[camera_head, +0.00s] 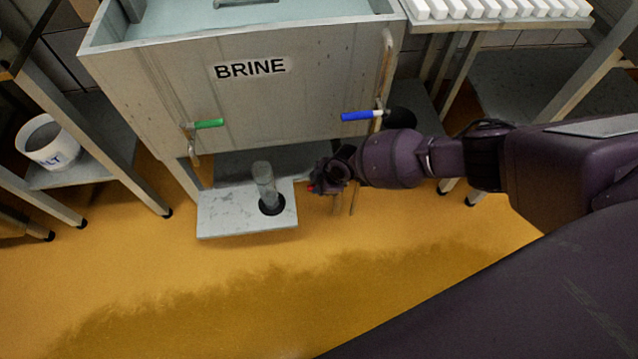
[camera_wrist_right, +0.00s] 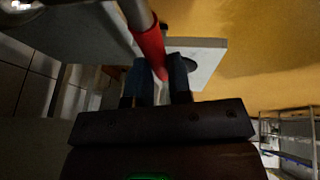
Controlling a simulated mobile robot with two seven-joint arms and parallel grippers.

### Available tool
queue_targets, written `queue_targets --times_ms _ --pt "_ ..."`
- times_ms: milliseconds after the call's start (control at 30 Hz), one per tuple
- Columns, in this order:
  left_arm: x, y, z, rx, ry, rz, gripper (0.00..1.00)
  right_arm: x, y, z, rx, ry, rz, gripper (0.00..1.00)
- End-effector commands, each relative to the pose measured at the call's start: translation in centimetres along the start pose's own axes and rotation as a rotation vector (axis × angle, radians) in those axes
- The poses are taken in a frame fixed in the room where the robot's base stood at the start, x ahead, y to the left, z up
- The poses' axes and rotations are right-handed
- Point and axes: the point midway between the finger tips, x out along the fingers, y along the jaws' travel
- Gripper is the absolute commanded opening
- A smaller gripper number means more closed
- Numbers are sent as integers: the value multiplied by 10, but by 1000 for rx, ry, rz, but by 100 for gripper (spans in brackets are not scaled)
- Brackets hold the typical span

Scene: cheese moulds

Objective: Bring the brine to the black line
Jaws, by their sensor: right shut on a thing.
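The grey tank marked BRINE (camera_head: 250,95) stands at the back, with pale blue brine (camera_head: 200,22) partly visible at its top. No black line can be made out. A green-handled valve (camera_head: 209,124) is on its front at left and a blue-handled valve (camera_head: 361,115) at right. My right gripper (camera_head: 320,186) is low in front of the tank, below the blue handle. In the right wrist view its fingers (camera_wrist_right: 163,78) are shut on a red handle (camera_wrist_right: 150,48) on a grey rod or pipe. My left gripper is not in view.
A grey slab (camera_head: 225,215) below the tank bears an upright clear cylinder (camera_head: 263,175) at a dark round spot, just left of my right gripper. A white bucket (camera_head: 48,150) is on the left shelf. White moulds (camera_head: 490,10) stand at upper right. The yellow floor in front is clear.

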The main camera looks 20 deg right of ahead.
Motion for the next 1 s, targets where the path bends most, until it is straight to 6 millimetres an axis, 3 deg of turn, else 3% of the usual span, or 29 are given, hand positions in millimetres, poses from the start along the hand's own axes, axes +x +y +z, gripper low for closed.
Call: queue_targets --times_ms 367,1000 --pt "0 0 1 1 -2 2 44 3 0 0 -7 -35 -4 0" --pt "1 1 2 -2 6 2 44 27 -6 11 -66 -369 -28 0"
